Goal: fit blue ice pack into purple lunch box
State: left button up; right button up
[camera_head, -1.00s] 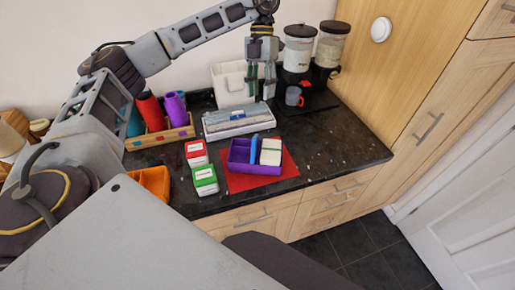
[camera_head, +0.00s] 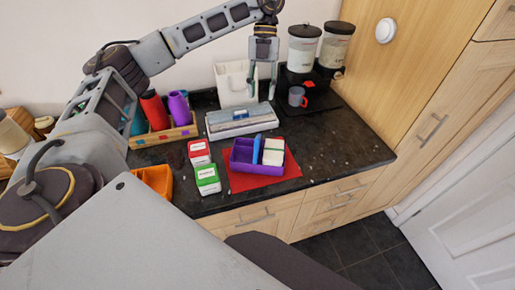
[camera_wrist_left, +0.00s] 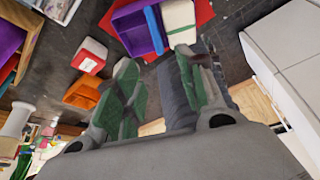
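The purple lunch box (camera_head: 243,167) sits on a red mat on the counter; it also shows in the wrist view (camera_wrist_left: 128,22). The blue ice pack (camera_head: 256,148) stands on edge inside it, near the middle, beside a white block with a green band (camera_head: 274,152). In the wrist view the blue ice pack (camera_wrist_left: 154,30) lies between the purple compartment and the white block (camera_wrist_left: 180,18). My left gripper (camera_head: 264,80) is raised behind and above the box, apart from it. Its green-padded fingers (camera_wrist_left: 160,85) are spread with nothing between them. My right gripper is not visible.
Red-lidded (camera_head: 199,152) and green-lidded (camera_head: 207,180) containers stand left of the red mat (camera_head: 288,176). A long box (camera_head: 241,121) and white bag (camera_head: 230,84) are behind. A mug (camera_head: 297,97) and dispensers (camera_head: 303,50) stand at back right. The counter's right part is clear.

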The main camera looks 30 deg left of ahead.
pick_arm(q)
jog(key=shift+f, duration=0.15)
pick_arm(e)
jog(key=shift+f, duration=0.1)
